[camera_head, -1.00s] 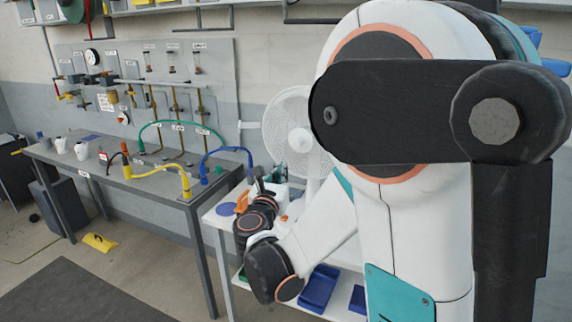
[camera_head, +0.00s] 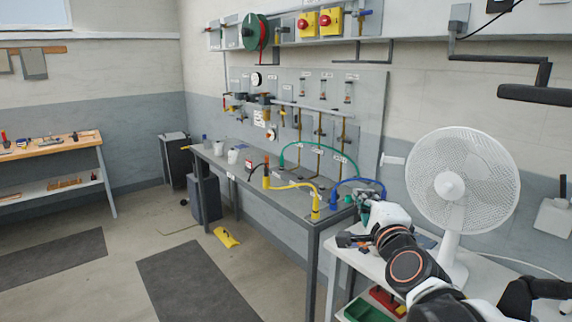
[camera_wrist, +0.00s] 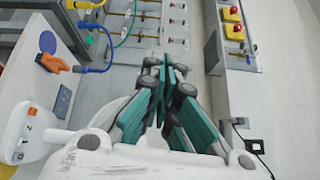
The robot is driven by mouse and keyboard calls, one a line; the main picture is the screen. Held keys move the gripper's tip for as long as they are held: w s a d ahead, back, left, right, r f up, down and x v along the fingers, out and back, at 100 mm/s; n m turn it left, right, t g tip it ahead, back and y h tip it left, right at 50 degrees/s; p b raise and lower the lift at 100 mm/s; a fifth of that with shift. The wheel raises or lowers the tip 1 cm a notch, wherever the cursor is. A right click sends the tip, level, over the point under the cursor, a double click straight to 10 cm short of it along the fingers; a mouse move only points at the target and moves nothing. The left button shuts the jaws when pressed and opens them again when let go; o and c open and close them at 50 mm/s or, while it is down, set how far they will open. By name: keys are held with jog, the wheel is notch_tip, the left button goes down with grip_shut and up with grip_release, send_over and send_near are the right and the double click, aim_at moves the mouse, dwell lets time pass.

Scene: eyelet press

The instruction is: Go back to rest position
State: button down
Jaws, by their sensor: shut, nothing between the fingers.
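My gripper (camera_wrist: 168,72) shows in the wrist view with its teal and grey fingers together and nothing between them. In the head view my gripper (camera_head: 368,203) is small, over the white side table near the right end of the grey bench, and partly hidden by my own arm. My arm reaches in from the lower right of the head view.
A white fan (camera_head: 462,180) stands close to the right of my arm. The grey bench (camera_head: 240,185) carries blue, yellow and green hoses. The white table (camera_head: 345,258) is below my arm. A yellow object (camera_head: 226,238) lies on the floor. An orange-handled tool (camera_wrist: 52,63) shows at left in the wrist view.

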jog(key=s+a+f+n+g+y+b, duration=0.1)
jog(key=s+a+f+n+g+y, duration=0.15)
jog(key=s+f+n+g, duration=0.6)
jog(key=s+d+f+n+g+h, duration=0.1)
jog(key=s+d+f+n, duration=0.1)
jog(key=s+f+n, duration=0.2)
jog(key=s+d+f+n+g+h, duration=0.1)
jog(key=s+f+n, duration=0.3)
jog(key=s, duration=0.7)
jog(key=shift+d+f+n+h+b, duration=0.5)
jog(key=shift+d+n, duration=0.35)
jog(key=shift+n, duration=0.4)
